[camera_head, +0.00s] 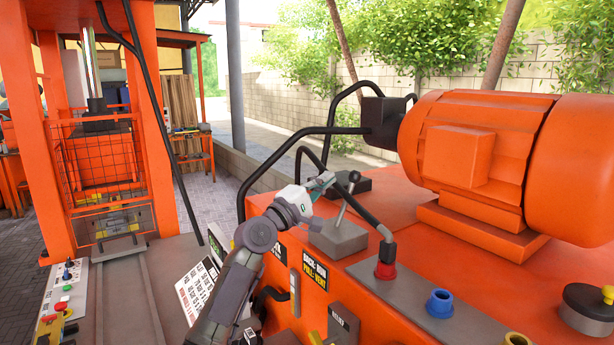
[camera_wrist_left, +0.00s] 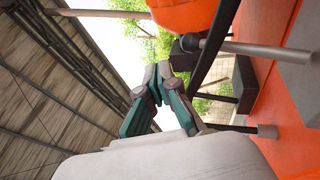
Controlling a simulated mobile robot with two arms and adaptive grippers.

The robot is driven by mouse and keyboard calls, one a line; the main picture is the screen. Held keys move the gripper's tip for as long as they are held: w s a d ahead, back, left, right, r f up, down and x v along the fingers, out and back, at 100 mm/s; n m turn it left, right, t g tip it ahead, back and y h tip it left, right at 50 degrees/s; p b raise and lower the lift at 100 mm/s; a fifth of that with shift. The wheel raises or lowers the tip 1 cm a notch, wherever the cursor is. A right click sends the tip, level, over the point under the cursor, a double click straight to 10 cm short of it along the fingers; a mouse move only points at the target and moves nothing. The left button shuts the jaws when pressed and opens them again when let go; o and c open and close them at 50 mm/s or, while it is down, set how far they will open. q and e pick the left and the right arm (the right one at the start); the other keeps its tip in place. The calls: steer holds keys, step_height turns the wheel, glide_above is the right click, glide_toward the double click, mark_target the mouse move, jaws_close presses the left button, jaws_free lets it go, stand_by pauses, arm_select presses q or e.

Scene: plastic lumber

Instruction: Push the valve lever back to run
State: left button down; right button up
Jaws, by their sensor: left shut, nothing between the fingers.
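The valve lever (camera_head: 343,208) is a thin metal rod with a black ball knob, rising from a grey block (camera_head: 338,238) on the orange machine top. It leans to the right at its upper end. My left gripper (camera_head: 327,180) is shut and empty, just left of the knob; a small gap seems to lie between them. In the left wrist view the shut fingers (camera_wrist_left: 158,80) point up the picture, and the lever rod (camera_wrist_left: 255,48) with its knob shows to their right, apart from them. My right gripper is in neither view.
An orange motor (camera_head: 480,145) stands at the right. Black hoses (camera_head: 295,150) arch behind the gripper, and one ends at a red fitting (camera_head: 386,270). A blue port (camera_head: 440,302) is near the front. A label reading "BACK: RUN, PULL: VENT" (camera_head: 314,272) is on the front face.

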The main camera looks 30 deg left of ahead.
arm_select(q)
steer(key=s, duration=0.1)
steer(key=s+a+r, duration=0.1)
steer(key=s, duration=0.1)
steer(key=s+r, duration=0.1)
steer(key=s, duration=0.1)
steer(key=shift+a+r+b, duration=0.15)
steer(key=shift+a+b, duration=0.2)
steer(key=shift+b, duration=0.05)
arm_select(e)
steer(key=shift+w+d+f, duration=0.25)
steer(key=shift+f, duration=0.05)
arm_select(q)
steer(key=shift+s, duration=0.1)
